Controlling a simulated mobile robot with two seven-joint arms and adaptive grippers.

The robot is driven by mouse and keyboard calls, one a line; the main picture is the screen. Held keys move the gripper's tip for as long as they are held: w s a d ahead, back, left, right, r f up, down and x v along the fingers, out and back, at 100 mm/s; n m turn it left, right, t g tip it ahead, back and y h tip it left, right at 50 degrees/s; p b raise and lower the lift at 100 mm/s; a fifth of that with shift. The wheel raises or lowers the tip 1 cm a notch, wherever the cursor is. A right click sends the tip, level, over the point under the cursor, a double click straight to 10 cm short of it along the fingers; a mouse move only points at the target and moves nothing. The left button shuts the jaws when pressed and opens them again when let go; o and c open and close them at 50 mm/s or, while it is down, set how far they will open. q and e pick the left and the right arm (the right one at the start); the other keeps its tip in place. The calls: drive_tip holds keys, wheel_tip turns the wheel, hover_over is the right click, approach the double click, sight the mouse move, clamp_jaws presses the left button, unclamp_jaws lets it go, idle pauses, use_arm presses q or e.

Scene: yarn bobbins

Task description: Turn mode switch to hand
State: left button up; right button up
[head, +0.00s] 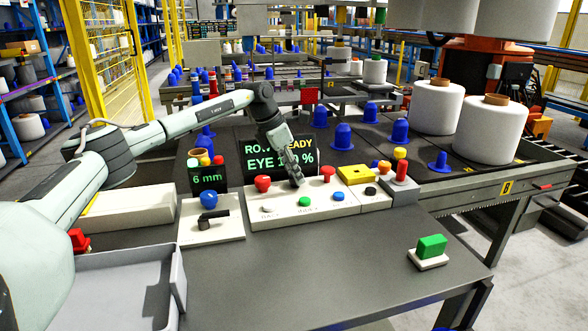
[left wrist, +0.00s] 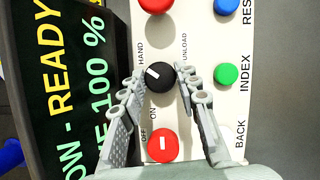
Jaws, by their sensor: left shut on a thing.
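The mode switch is a black round knob (left wrist: 160,77) on the white control panel (left wrist: 195,130). In the left wrist view its white mark points up and left, toward the word HAND; UNLOAD is printed at its upper right. My left gripper (left wrist: 167,92) has its fingers on either side of the knob and is shut on it. In the head view my left gripper (head: 297,180) reaches down to the back middle of the panel (head: 285,216) and hides the knob. My right gripper is not in view.
A red switch (left wrist: 163,144) marked OFF and ON and a red button (left wrist: 155,4) flank the knob. Green (left wrist: 225,75) and blue (left wrist: 227,6) buttons line the front. A display (head: 262,155) stands behind. The table front (head: 330,260) is mostly clear.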

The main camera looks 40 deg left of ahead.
use_arm(q)
drive_tip(key=shift+m+h, duration=0.3)
drive_tip(key=shift+m, duration=0.5)
drive_tip(key=o, duration=1.2)
drive_tip(key=shift+c, duration=0.2)
drive_tip(key=shift+a+r, duration=0.1)
drive_tip(key=v, duration=1.2)
drive_tip(key=shift+w, duration=0.2)
